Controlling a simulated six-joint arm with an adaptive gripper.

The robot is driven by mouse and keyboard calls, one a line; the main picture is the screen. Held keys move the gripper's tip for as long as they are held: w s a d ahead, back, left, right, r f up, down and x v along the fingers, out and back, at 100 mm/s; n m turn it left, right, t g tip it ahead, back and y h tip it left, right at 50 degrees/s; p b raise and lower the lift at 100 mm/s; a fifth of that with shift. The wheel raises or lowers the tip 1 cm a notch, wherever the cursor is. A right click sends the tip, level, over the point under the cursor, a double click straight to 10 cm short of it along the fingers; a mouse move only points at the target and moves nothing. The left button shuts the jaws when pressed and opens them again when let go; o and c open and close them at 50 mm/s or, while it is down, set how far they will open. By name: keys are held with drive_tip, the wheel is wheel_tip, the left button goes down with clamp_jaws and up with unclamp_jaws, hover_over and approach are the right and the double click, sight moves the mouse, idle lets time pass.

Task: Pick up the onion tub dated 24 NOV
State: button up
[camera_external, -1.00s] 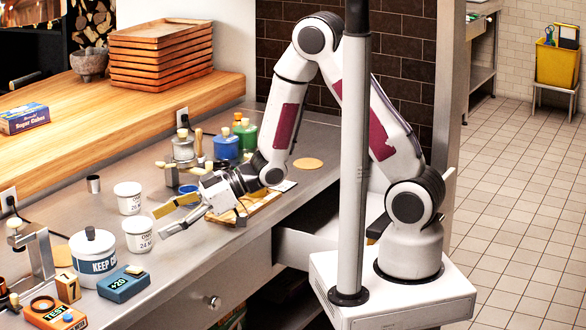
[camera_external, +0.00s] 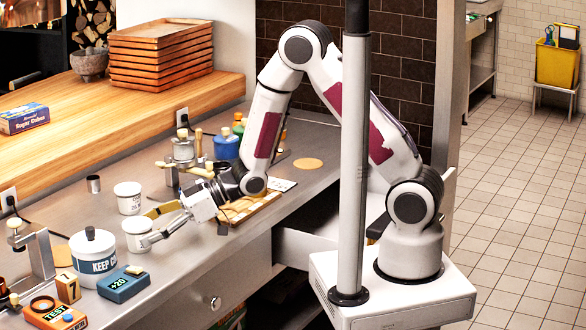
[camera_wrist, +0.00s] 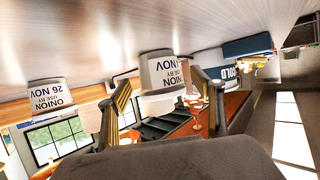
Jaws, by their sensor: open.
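The nearer white onion tub (camera_external: 137,237) stands upright on the steel counter. In the wrist view this tub (camera_wrist: 163,72) shows upside down, with ONION and NOV legible and its day number only partly visible. Its label reads 24 in the earlier external frame. The other onion tub (camera_external: 128,197) stands behind it; in the wrist view this tub (camera_wrist: 46,94) reads 26 NOV. My gripper (camera_external: 150,226) is open, its fingers low and reaching toward the nearer tub. In the wrist view that tub lies between the two fingers; I cannot tell whether they touch it.
A white-and-blue KEEP canister (camera_external: 93,262) and a blue +20 box (camera_external: 123,284) stand left of the nearer tub. A small metal cup (camera_external: 93,184) is behind the tubs. A wooden board (camera_external: 250,208) lies beneath my wrist.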

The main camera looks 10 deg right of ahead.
drive_tip(key=shift+x, duration=1.3)
drive_tip(key=shift+c, duration=0.4)
drive_tip(key=c, duration=1.3)
